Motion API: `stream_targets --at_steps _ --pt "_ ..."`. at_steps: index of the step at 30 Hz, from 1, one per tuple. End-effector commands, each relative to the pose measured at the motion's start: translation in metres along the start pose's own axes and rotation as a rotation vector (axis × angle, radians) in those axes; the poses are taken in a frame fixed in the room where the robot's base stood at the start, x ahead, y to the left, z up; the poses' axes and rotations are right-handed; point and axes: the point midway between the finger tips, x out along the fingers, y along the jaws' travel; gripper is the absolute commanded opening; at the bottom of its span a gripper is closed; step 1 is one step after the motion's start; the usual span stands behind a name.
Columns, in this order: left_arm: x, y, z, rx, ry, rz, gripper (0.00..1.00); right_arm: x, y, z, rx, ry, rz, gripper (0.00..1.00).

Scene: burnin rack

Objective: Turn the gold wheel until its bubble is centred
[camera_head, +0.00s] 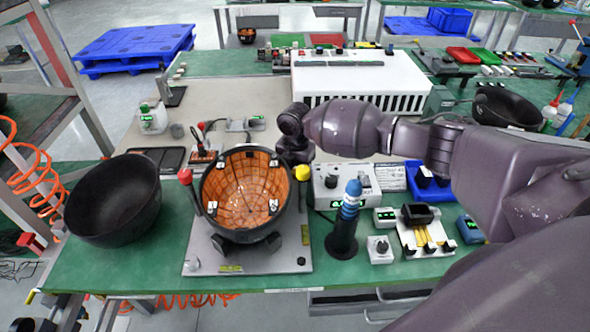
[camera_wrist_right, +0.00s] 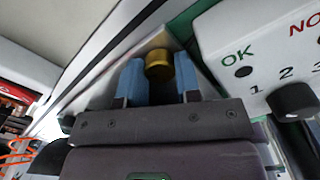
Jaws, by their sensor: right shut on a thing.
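The gold wheel (camera_wrist_right: 158,62) shows in the right wrist view near a corner of the grey plate (camera_wrist_right: 160,38). My right gripper (camera_wrist_right: 158,85) is shut on it, with one blue finger at each side. In the head view my right gripper (camera_head: 295,152) is behind the black bowl, at the back right of the grey plate (camera_head: 205,255), and the wheel cannot be made out there. A yellow-green strip (camera_head: 230,268) lies on the plate's front edge. It is too small to show a bubble. My left gripper is out of view.
The orange-lined bowl (camera_head: 245,190) stands on the plate, with a red-tipped lever (camera_head: 186,177) and a yellow knob (camera_head: 302,173) at its sides. A white box with dials (camera_head: 345,187) is close on the gripper's right. A loose black bowl (camera_head: 112,205) lies left.

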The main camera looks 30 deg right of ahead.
Motion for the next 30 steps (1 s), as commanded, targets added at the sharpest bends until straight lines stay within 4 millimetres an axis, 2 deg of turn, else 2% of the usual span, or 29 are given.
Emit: stream_targets --at_steps 12,30 --pt "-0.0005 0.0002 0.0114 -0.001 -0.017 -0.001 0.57 -0.0003 0.0001 0.0003 -0.209 0.000 0.001 0.07" --pt "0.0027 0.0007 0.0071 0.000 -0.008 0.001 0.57 -0.0010 0.0003 0.0003 -0.245 0.000 0.001 0.07"
